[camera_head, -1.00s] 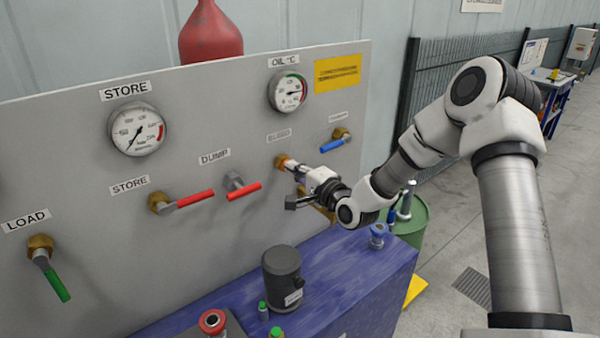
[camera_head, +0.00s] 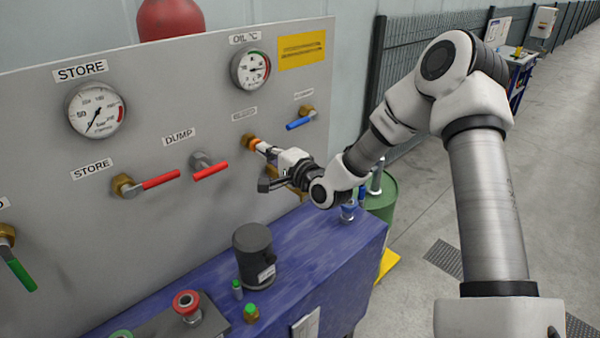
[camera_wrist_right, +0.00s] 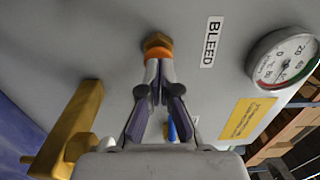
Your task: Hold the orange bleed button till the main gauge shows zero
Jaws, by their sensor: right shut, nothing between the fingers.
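The orange bleed button (camera_head: 251,143) sits in a brass fitting on the grey panel, below a small label. In the right wrist view the button (camera_wrist_right: 159,56) is just ahead of my fingertips, under the BLEED label. My right gripper (camera_head: 266,150) is shut and empty, its tips at the button's face; they seem to touch it, but how far it is pressed I cannot tell. No gauge labelled main is in view. The STORE gauge (camera_head: 96,110) has its needle toward the lower left. My left gripper is not in view.
Red STORE (camera_head: 161,180) and DUMP (camera_head: 210,171) levers lie left of my gripper, a blue lever (camera_head: 300,123) right of it. The OIL gauge (camera_head: 250,69) is above. A dark motor (camera_head: 254,252) and red button (camera_head: 187,303) stand below on the blue bench.

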